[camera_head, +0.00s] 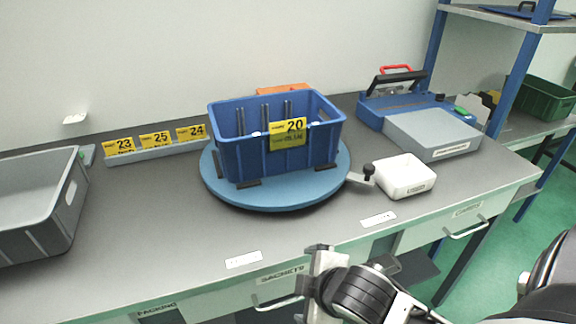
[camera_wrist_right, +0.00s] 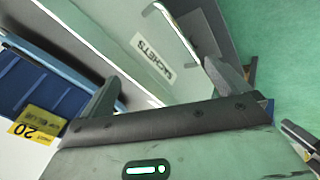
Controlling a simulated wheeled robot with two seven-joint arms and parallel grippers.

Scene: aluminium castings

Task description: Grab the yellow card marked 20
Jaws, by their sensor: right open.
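The yellow card marked 20 (camera_head: 287,134) is on the near wall of a blue crate (camera_head: 235,149), close to its rim. The crate stands upright on a round blue turntable (camera_head: 226,192). In the right wrist view the card (camera_wrist_right: 38,124) shows at the left edge, beside the blue crate (camera_wrist_right: 22,85). My right gripper (camera_head: 322,262) is in front of the table's front edge, nearer me than the card and apart from it. Its two fingers are spread with nothing between them in the right wrist view (camera_wrist_right: 165,85). My left gripper is not in view.
A rail (camera_head: 165,152) holds yellow cards 23, 25 and 24 behind left. A grey bin (camera_head: 38,225) stands at the left. The front table strip is mostly clear. Drawer handles (camera_head: 280,303) project below.

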